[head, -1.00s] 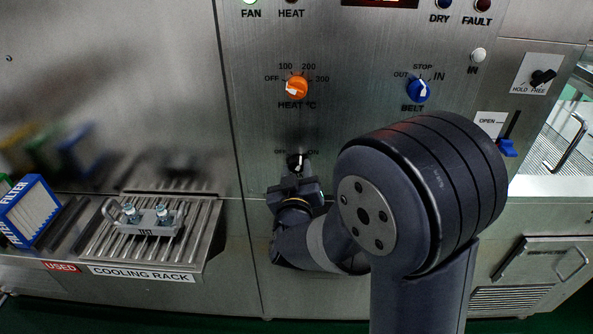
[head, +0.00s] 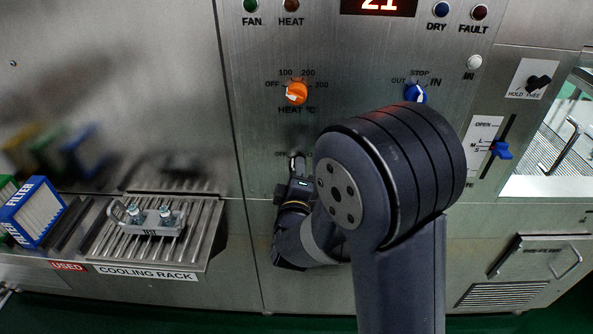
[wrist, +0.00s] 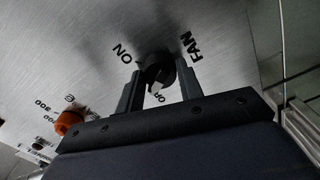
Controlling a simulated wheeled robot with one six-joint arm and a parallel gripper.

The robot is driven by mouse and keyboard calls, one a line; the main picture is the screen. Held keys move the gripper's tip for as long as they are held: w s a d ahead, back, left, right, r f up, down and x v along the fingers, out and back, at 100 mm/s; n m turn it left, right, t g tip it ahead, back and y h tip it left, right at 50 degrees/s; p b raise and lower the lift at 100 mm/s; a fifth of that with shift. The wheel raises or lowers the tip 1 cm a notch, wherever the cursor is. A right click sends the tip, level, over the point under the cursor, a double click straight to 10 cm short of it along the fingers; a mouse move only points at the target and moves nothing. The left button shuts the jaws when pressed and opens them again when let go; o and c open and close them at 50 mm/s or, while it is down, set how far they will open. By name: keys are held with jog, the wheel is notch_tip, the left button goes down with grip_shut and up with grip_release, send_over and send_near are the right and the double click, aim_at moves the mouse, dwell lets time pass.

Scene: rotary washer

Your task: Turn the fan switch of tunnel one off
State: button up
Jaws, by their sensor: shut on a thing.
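The fan switch is a small black rotary knob (wrist: 158,70) with a white pointer, on the steel panel below the orange heat knob. In the wrist view it sits between the two fingers of my gripper (wrist: 160,80), which are shut on its sides. The white pointer is turned toward the partly hidden OFF label, away from ON. In the head view my gripper (head: 298,180) reaches the panel at the switch (head: 297,163), and my arm hides part of its labels. The fan lamp (head: 250,5) at the top is dark green and looks unlit.
The orange heat knob (head: 296,92) is just above the switch. The blue belt knob (head: 415,93) and a blue slider (head: 502,150) are to the right. A cooling rack (head: 205,235) holding a metal part juts out at lower left.

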jog(key=shift+n+p, duration=0.4)
jog(key=shift+n, duration=1.1)
jog(key=o, duration=1)
jog(key=s+b, duration=0.1)
jog(key=s, duration=0.9)
jog(key=shift+s+a, duration=0.2)
jog(key=shift+s, duration=0.2)
jog(key=shift+w, duration=0.1)
